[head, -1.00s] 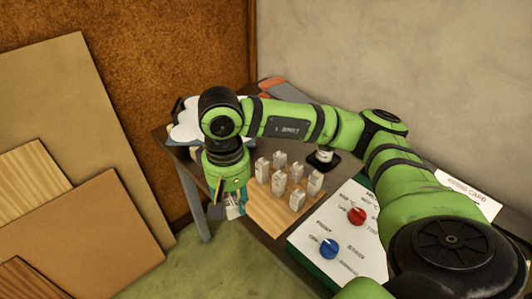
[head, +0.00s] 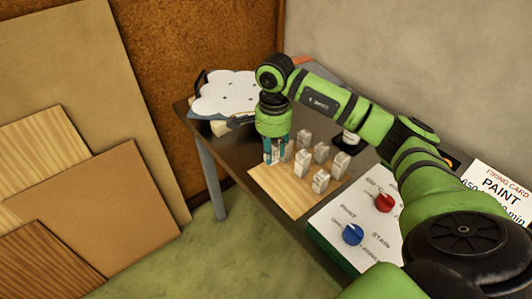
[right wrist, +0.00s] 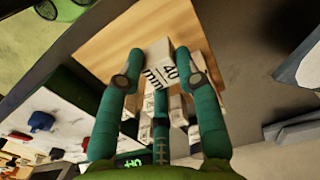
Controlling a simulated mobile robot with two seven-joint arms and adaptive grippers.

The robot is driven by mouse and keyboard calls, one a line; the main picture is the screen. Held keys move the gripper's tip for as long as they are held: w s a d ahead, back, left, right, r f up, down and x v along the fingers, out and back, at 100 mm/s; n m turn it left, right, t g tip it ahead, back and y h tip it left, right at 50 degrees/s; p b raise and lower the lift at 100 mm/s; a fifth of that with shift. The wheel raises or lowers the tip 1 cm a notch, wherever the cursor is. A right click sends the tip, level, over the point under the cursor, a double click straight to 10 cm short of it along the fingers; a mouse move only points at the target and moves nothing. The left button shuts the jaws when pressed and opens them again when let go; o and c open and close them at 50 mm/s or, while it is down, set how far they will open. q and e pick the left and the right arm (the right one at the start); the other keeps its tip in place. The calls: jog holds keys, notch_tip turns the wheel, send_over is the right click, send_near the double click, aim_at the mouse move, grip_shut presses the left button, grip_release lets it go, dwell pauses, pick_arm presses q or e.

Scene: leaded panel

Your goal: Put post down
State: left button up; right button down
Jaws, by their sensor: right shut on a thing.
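My right gripper (head: 274,152) is over the back-left part of a light wooden board (head: 285,198). Its teal fingers are shut on a pale block-shaped post, marked "40 mm" in the right wrist view (right wrist: 163,62). The fingers (right wrist: 158,75) sit on either side of it. In the head view the fingers mostly hide this post, and I cannot tell whether its base touches the board. Several similar pale posts (head: 303,162) stand upright on the board, to the right of the gripper. My left gripper is not in view.
The board lies on a dark table (head: 234,161). A white panel with a red knob (head: 384,203) and a blue knob (head: 352,234) is at the front right. A white cloud-shaped piece (head: 222,94) lies at the back left. The board's front part is bare.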

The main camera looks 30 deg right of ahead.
jog(key=shift+w+a+f, duration=0.55)
jog(key=shift+w+a, duration=0.1)
jog(key=shift+w, duration=0.25)
jog(key=shift+w+a+f+p, duration=0.1)
jog(key=shift+f+p, duration=0.15)
jog(key=shift+p, duration=0.05)
notch_tip(320, 180, down, 3)
jog(key=shift+f+p, duration=0.15)
jog(key=shift+p, duration=0.55)
jog(key=shift+f, duration=0.25)
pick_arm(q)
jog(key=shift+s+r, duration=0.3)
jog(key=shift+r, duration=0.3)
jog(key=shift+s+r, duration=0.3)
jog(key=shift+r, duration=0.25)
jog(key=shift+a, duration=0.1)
pick_arm(e)
jog(key=shift+f, duration=0.2)
jog(key=c, duration=0.9)
grip_release()
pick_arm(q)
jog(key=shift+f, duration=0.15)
pick_arm(e)
jog(key=shift+o, duration=0.2)
